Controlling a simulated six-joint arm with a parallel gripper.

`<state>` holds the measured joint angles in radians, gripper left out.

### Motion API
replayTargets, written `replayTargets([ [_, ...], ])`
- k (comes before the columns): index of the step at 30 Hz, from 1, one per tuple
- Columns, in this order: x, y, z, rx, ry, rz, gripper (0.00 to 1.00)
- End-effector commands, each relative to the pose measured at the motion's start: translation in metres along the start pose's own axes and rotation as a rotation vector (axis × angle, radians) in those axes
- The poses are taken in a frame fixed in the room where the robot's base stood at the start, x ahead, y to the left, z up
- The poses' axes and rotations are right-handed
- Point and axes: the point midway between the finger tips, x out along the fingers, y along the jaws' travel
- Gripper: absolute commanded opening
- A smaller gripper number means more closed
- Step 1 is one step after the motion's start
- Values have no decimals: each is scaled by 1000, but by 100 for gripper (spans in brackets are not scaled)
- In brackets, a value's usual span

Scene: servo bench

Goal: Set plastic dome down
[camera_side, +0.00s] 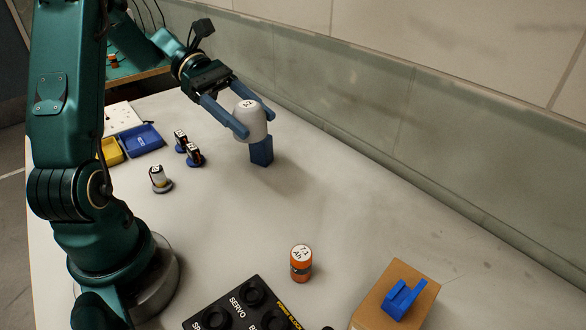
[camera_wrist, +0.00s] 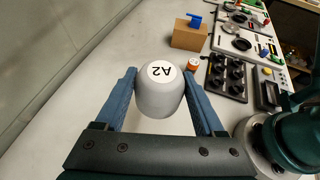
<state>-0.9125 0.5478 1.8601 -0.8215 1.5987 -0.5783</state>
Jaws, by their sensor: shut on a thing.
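The plastic dome (camera_side: 250,124) is white-grey and rounded, with a round label on top; in the wrist view (camera_wrist: 160,99) the label reads A2. My gripper (camera_side: 252,116) has its two blue fingers on either side of the dome and is shut on it. It also shows in the wrist view (camera_wrist: 161,104). The dome is upright. A blue block (camera_side: 262,152) shows directly below the dome in the side view; I cannot tell whether the two touch. The block is hidden in the wrist view.
An orange cylinder (camera_side: 301,263), a cardboard box (camera_side: 412,283) with a blue part on top, and a black servo panel (camera_side: 243,308) stand at the front. Small labelled parts (camera_side: 160,180), a blue tray (camera_side: 141,140) and a yellow bin (camera_side: 110,152) are at left. The bench middle is clear.

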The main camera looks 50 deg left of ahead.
Motion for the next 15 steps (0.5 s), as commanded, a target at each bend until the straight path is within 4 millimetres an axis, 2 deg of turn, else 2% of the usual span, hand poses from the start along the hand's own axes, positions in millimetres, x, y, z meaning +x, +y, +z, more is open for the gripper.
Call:
replayTargets([
  [3,10,-1,-20,-4,-4,-3,17],
  [8,21,-1,-34,0,-2,-4,17],
  [11,36,-1,-36,1,-3,-8,17],
  [15,71,-2,-39,-1,-2,-13,17],
])
